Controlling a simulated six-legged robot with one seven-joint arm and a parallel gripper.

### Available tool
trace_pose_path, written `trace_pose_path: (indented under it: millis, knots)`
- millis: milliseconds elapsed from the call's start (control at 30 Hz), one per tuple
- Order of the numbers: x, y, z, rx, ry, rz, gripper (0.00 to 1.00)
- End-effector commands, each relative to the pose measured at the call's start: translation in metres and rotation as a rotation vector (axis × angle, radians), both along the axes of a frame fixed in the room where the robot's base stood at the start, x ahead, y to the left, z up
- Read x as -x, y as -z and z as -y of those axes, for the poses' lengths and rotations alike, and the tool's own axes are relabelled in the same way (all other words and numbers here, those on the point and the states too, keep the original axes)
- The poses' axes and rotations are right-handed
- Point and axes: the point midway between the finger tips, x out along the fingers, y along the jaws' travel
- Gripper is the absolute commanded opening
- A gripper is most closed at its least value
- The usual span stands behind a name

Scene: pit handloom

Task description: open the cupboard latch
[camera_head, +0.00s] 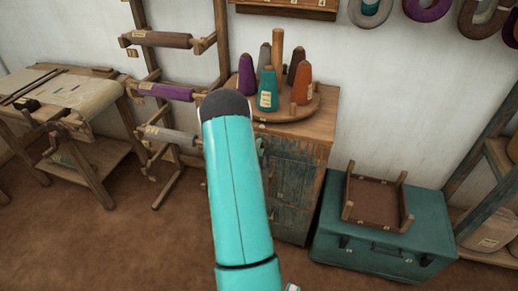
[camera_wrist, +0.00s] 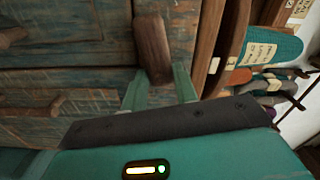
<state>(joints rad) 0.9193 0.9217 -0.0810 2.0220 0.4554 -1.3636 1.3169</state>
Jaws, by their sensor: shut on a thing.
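The cupboard (camera_head: 292,190) is a worn blue-green wooden cabinet in the middle of the head view, partly covered by my arm. Its weathered front (camera_wrist: 70,58) fills the left of the wrist view, which looks turned on its side. The latch (camera_wrist: 152,45) is a brown wooden bar on that front, across the frame and door edge. My gripper (camera_wrist: 160,86) has its two green fingers on either side of the latch's near end, shut on it. The fingertips are partly hidden by the bar. In the head view my arm hides the latch and gripper.
Thread cones, including a teal one (camera_head: 267,90), stand on a round board atop the cupboard. A teal trunk (camera_head: 350,250) with an upturned stool (camera_head: 376,200) stands to the right. A yarn rack (camera_head: 165,92) and a work table (camera_head: 70,90) are on the left.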

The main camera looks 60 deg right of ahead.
Motion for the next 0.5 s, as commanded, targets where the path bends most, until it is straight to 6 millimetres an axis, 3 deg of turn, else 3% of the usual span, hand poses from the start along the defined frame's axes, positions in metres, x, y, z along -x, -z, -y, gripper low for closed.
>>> trace_pose_path:
  millis: [500]
  knots:
    - [-0.0003,0.0007,-0.001,-0.037,-0.001,0.227,0.06]
